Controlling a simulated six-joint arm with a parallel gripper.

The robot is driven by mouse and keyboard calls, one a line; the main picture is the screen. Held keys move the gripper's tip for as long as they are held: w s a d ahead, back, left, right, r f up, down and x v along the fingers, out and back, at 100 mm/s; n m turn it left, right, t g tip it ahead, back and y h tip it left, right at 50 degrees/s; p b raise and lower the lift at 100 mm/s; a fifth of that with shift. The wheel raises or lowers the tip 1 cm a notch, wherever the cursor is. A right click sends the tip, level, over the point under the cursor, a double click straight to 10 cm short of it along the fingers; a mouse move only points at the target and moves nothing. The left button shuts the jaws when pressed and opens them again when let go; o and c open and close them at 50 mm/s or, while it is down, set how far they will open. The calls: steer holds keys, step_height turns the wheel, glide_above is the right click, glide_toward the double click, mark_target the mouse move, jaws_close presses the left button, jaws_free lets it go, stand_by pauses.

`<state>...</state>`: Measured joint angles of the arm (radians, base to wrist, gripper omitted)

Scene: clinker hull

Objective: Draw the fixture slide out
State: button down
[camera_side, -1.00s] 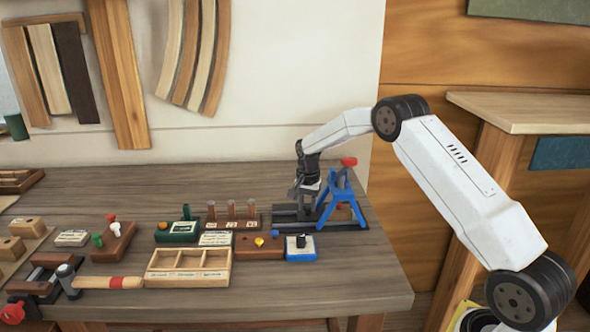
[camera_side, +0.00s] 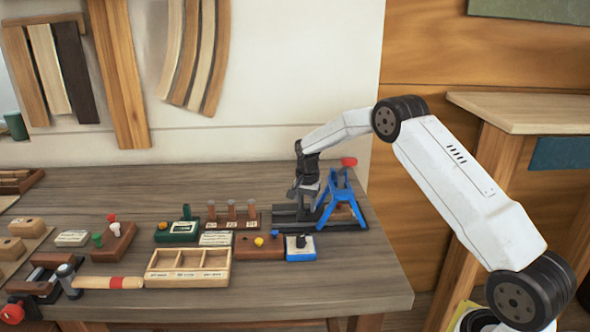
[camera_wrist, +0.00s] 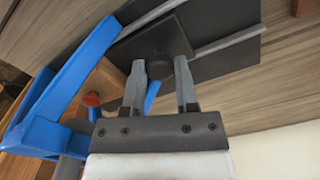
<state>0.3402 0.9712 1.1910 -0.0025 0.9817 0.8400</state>
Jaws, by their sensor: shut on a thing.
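The fixture is a dark base with grey rails and a blue A-shaped frame (camera_side: 341,200), at the right end of the bench in the side view. The fixture slide (camera_wrist: 163,36) is a dark plate lying along the rails in the wrist view. My gripper (camera_side: 297,192) points down at the left part of the fixture. In the wrist view my gripper (camera_wrist: 161,66) is shut on the slide's dark round handle, with one finger on each side. The handle is partly hidden by the fingers, and the slide is mostly hidden in the side view.
The blue frame (camera_wrist: 62,80) stands close beside my fingers, with a red knob (camera_wrist: 91,99) near it. A small blue-and-white box (camera_side: 300,248) and a wooden compartment tray (camera_side: 188,278) lie in front. Several pegs stand left of the fixture. Bench behind is clear.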

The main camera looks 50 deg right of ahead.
steer(key=w+a, duration=0.6)
steer(key=w, duration=0.1)
steer(key=shift+a+r, duration=0.1)
steer(key=shift+a, duration=0.2)
steer(key=shift+c, duration=1.8)
jaws_free()
steer(key=shift+s, duration=0.1)
step_height(320, 180, up, 8)
